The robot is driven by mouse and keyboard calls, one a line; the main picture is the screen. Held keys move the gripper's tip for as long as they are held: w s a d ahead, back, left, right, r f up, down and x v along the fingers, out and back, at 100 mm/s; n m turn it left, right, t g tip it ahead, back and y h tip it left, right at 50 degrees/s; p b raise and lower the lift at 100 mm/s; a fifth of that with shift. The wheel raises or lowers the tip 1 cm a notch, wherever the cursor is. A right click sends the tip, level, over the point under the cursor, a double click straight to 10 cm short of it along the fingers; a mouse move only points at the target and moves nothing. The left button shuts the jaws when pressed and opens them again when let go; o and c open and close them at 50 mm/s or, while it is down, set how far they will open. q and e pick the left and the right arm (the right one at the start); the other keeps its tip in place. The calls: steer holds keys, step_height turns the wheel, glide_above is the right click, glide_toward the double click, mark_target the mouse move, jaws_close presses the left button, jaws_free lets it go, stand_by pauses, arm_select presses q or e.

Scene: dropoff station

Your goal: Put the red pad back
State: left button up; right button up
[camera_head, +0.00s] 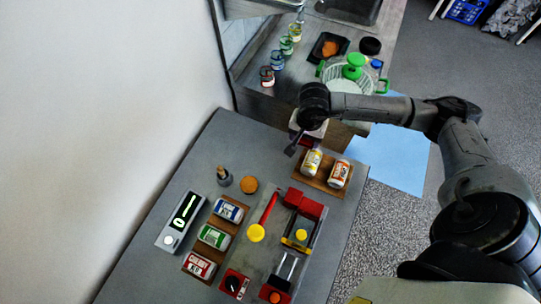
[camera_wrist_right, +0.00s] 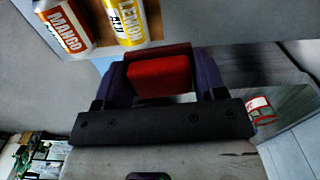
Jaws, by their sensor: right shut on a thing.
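A red pad (camera_wrist_right: 160,76) sits between the two fingers of my right gripper (camera_wrist_right: 158,72) in the right wrist view. The gripper is shut on it. In the head view my right gripper (camera_head: 306,130) is past the far edge of the grey table, behind the wooden board with cans; only a little red shows there and the wrist hides most of the pad. My left gripper is not in view.
The board (camera_head: 322,184) holds a lemon can (camera_head: 312,162) and a mango can (camera_head: 339,174). A red-ended device (camera_head: 305,203), several labelled cans, a yellow knob (camera_head: 256,233) and a display box (camera_head: 181,222) crowd the table. A counter with a green-handled pot (camera_head: 350,77) stands behind.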

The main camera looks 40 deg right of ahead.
steer(key=shift+s+d+f+m, duration=0.3)
steer(key=shift+d+f, duration=0.1)
steer(key=shift+f, duration=0.05)
glide_above(270, 156)
step_height(270, 156, down, 7)
steer(key=shift+r+p, duration=0.1)
steer(key=shift+p, duration=0.2)
steer(key=shift+s+a+f, duration=0.1)
steer(key=shift+f, duration=2)
steer(key=shift+f, duration=0.15)
steer(key=o, duration=1)
steer(key=shift+o, duration=0.2)
step_height(270, 156, up, 12)
steer(key=shift+r, duration=0.2)
